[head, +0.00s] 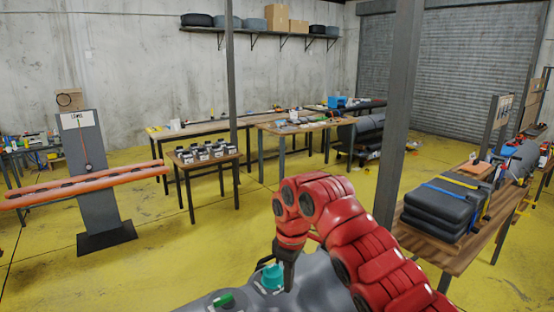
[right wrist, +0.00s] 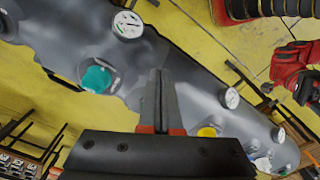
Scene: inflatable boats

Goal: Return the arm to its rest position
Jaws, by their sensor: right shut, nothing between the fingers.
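My right arm is red and reaches in from the lower right in the head view. Its right gripper (head: 288,276) points down at the grey inflatable tube (head: 318,284), close to the teal valve cap (head: 272,277). In the right wrist view the gripper's fingers (right wrist: 160,98) are together with nothing between them, over the grey tube (right wrist: 185,62). The teal cap (right wrist: 97,79) lies left of the fingers, apart from them in the picture. My left gripper does not show in the head view. Whether the fingertips touch the tube is unclear.
A wooden table (head: 425,240) with folded dark boats (head: 440,205) stands at the right, close to my arm. A grey post (head: 400,110) rises behind it. Round gauges (right wrist: 127,24) and a yellow cap (right wrist: 207,131) sit along the tube. Yellow floor (head: 165,262) is open at left.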

